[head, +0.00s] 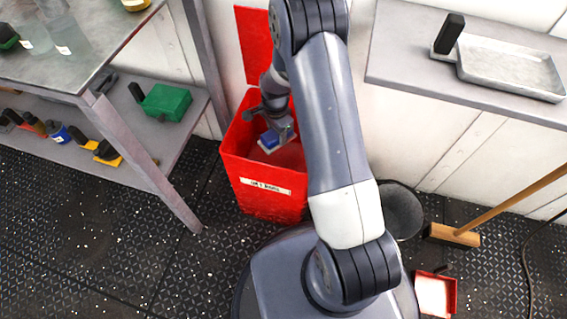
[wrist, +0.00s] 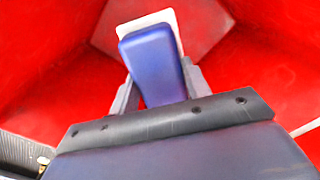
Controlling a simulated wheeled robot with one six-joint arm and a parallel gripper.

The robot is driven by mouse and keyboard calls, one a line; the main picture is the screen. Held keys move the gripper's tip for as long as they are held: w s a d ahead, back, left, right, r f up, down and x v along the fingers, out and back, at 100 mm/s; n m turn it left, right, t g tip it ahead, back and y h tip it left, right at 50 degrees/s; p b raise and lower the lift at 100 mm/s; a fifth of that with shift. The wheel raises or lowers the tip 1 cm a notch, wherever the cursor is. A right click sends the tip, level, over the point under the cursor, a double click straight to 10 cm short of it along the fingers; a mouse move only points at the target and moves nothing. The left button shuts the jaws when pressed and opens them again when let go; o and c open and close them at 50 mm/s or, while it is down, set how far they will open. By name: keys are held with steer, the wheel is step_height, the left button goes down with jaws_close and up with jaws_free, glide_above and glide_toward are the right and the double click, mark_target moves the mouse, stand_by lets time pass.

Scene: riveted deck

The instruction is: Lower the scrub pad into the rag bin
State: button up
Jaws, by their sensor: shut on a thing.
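The scrub pad (head: 268,142) has a blue back and a pale underside. It also shows in the wrist view (wrist: 152,62), between the two fingers of my gripper (wrist: 160,85). My gripper (head: 275,135) is shut on it and points down into the rag bin. The red rag bin (head: 262,203) stands on the floor with a label on its front and its red lid raised behind. The pad is within the bin's opening in the head view, and red walls surround it in the wrist view. My arm covers the bin's right side.
A metal shelf unit (head: 150,178) stands left of the bin, with a green box (head: 166,102) on its lower shelf. A wall shelf (head: 400,65) holds a metal tray (head: 510,70). A broom (head: 455,235) and a red dustpan (head: 435,295) are at the right.

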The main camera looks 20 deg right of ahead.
steer(key=shift+f+b, duration=4.8)
steer(key=shift+f, duration=1.95)
steer(key=shift+f+b, duration=1.85)
steer(key=shift+f, duration=0.7)
steer(key=o, duration=1)
steer(key=shift+r, duration=0.1)
step_height(320, 180, up, 11)
steer(key=p, duration=0.4)
steer(key=shift+p, duration=0.3)
